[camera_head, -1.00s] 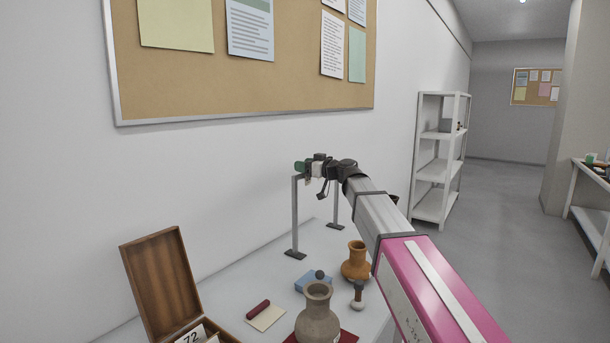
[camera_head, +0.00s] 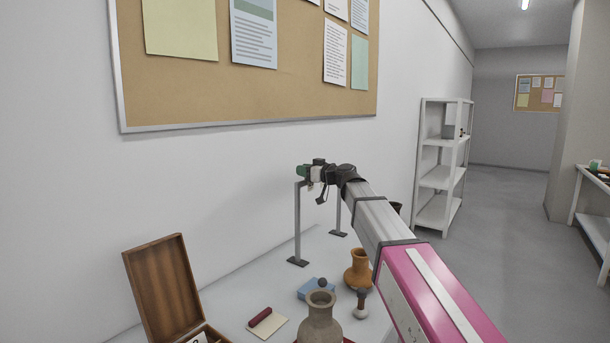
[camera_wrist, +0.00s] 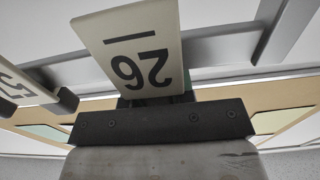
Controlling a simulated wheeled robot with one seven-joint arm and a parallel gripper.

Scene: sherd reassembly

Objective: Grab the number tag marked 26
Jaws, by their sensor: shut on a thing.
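The number tag marked 26 (camera_wrist: 138,50) is a cream plate with dark digits, seen upside down in the wrist view. My gripper (camera_wrist: 155,100) is shut on its near edge; the fingertips are mostly hidden behind the dark gripper bar. In the head view my gripper (camera_head: 316,174) is at the top of a grey metal rack (camera_head: 299,225), with a small white piece at it whose number cannot be read. Another tag (camera_wrist: 22,88) shows at the left of the wrist view, partly cut off, beside a grey rail (camera_wrist: 225,47).
The white table (camera_head: 270,280) holds an open wooden box (camera_head: 163,285), a grey-brown jug (camera_head: 319,322), an orange jug (camera_head: 358,270), a blue block (camera_head: 314,291) and a dark red roll (camera_head: 261,317). A wall with a cork board (camera_head: 200,95) stands behind. White shelves (camera_head: 440,178) stand farther right.

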